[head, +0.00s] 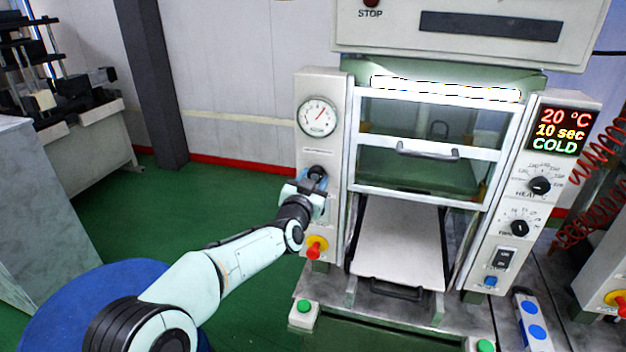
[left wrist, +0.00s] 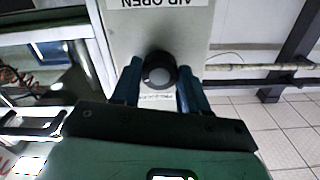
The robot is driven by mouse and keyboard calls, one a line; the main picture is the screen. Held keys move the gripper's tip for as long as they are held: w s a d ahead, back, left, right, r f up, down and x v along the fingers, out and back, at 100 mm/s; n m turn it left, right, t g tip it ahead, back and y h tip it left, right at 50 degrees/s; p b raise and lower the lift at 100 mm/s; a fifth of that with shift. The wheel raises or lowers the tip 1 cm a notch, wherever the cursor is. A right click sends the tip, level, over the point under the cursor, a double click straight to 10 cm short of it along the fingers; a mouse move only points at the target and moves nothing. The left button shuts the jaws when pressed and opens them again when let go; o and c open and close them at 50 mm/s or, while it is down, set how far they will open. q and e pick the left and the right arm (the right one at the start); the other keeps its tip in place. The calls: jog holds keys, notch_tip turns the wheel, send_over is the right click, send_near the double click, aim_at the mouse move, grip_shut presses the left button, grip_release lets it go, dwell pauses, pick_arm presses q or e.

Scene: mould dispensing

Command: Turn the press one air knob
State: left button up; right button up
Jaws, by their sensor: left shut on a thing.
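The press (head: 320,90) stands in the middle of the head view, with a pressure gauge (head: 317,117) on its left panel. The black air knob (left wrist: 158,72) sits on that panel. It is mostly covered by my gripper in the head view and shows between my fingers in the left wrist view. My left gripper (head: 315,180) is at the panel below the gauge. Its two blue fingers (left wrist: 158,85) are shut on the knob, one on each side. A label reading "AIR OPEN" shows upside down in the left wrist view. My right gripper is out of view.
A red emergency button (head: 315,247) on yellow sits just below my left gripper. The right panel has a display reading 20 °C, 10 sec, COLD (head: 560,131), a heat knob (head: 540,185) and a time knob (head: 519,228). A blue round surface (head: 50,310) lies at the lower left.

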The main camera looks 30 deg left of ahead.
pick_arm(q)
jog(key=shift+m+p, duration=0.3)
jog(key=shift+m, duration=1.3)
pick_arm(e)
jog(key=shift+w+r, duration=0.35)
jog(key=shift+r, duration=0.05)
pick_arm(q)
jog(key=o, duration=1.1)
jog(key=shift+c, duration=0.2)
jog(key=b+v, duration=0.2)
jog(key=v, duration=1.1)
jog(key=shift+s, duration=0.2)
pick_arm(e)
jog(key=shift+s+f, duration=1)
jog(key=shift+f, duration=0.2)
pick_arm(q)
jog(key=shift+a, duration=0.1)
